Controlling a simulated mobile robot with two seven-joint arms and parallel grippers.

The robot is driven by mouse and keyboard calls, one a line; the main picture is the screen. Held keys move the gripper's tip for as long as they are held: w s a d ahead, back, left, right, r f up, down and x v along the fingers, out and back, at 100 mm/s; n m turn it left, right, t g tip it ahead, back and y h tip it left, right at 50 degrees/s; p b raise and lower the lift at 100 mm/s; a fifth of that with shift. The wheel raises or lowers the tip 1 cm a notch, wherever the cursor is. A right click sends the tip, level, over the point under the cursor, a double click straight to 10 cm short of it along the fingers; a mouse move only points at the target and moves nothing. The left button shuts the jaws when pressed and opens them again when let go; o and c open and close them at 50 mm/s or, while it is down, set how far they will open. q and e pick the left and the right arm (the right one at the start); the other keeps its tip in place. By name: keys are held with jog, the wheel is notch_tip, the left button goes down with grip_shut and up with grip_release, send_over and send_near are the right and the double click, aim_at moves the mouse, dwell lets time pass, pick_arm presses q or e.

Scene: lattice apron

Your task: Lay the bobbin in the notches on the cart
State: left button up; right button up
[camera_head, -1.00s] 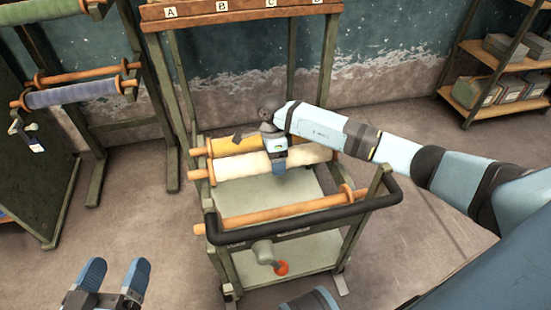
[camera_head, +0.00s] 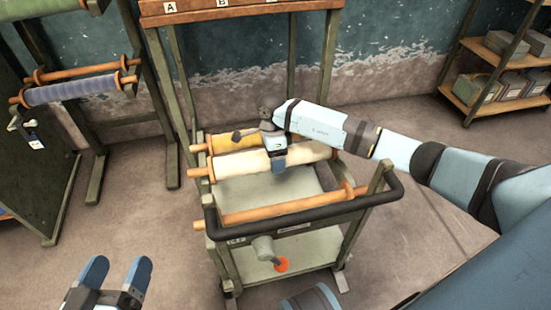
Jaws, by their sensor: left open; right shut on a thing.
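The cart (camera_head: 265,190) stands in the middle of the head view, with a pale green top and a black handle. A bobbin with a cream roll (camera_head: 235,164) and wooden ends lies across its top. My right gripper (camera_head: 279,163) is shut on this bobbin near its middle, from above. Whether its ends sit in notches or just above them I cannot tell. A yellow bobbin (camera_head: 228,142) lies just behind it, partly hidden by my gripper. A bare wooden bobbin (camera_head: 280,211) spans the cart's near end. My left gripper (camera_head: 112,274) is open and empty at the lower left.
A rack at left carries a blue-grey bobbin (camera_head: 75,91) and a green roll (camera_head: 45,11). A frame with a lettered board (camera_head: 240,13) stands behind the cart. Shelves with boxes (camera_head: 495,84) are at right. The floor between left gripper and cart is clear.

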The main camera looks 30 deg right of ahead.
jog(key=shift+f, duration=0.1)
dwell(0.3)
jog(key=shift+f+b, duration=0.8)
jog(key=shift+f, duration=0.3)
jog(key=shift+f, duration=0.3)
jog(key=shift+f+b, duration=0.3)
jog(key=shift+f, duration=0.15)
dwell(0.7)
jog(key=o, duration=1.3)
